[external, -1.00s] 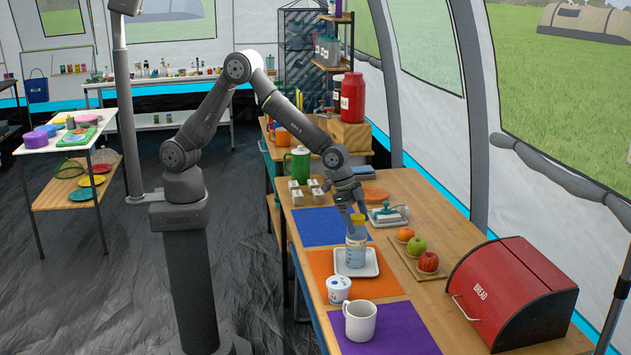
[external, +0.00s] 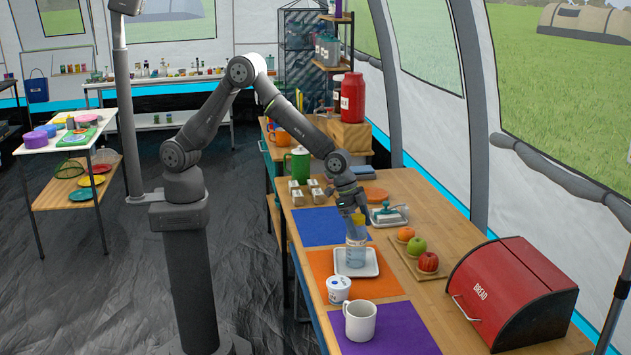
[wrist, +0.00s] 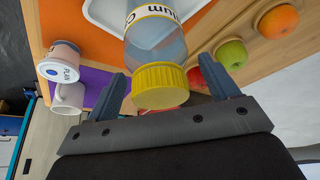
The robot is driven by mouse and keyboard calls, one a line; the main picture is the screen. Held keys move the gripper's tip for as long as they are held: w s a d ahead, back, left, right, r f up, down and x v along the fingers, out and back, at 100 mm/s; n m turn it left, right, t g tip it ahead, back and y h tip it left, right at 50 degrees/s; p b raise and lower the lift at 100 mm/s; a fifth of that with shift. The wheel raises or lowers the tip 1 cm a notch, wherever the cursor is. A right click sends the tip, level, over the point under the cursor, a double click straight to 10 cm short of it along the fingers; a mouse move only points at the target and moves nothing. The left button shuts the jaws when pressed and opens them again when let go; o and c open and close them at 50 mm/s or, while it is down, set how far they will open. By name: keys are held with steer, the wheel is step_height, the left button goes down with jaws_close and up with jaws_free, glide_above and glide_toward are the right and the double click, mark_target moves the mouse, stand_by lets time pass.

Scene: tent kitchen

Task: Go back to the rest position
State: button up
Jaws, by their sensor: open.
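My gripper (external: 352,212) is above the table over the orange mat (external: 320,262). Its jaws are open, with one finger on each side of a yellow lid in the wrist view (wrist: 172,88). The lid tops a clear jar with a white label (wrist: 155,38). The jar also shows in the external view (external: 356,252), upright on a white tray (external: 371,272). I cannot tell whether the fingers touch the lid.
A white and blue tub (external: 338,289) and a white mug (external: 360,320) stand in front of the tray. Fruit on a wooden board (external: 424,274) and a red bread box (external: 510,292) are to the right. The blue mat (external: 318,227) is bare.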

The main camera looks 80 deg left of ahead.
steer(key=shift+f, duration=0.55)
glide_toward(360, 218)
step_height(360, 218, down, 2)
steer(key=a, duration=0.1)
steer(key=x, duration=1.1)
steer(key=shift+s+f, duration=0.1)
steer(key=shift+f, duration=0.4)
steer(key=r, duration=0.5)
steer(key=shift+s+d+r, duration=0.2)
steer(key=shift+s, duration=0.15)
steer(key=s+d+r, duration=0.5)
steer(key=s+r, duration=0.2)
steer(key=s, duration=0.3)
steer(key=w+d+f+m+g+h, duration=0.1)
steer(key=w+d+m, duration=0.15)
steer(key=d, duration=0.65)
steer(key=w+d+m+g, duration=0.1)
steer(key=d+m, duration=0.2)
steer(key=d, duration=0.6)
steer(key=w+a+f, duration=0.2)
steer(key=w+f, duration=0.3)
steer(key=w, duration=0.2)
steer(key=shift+o, duration=0.2)
steer(key=shift+w+a, duration=0.1)
steer(key=shift+a, duration=0.05)
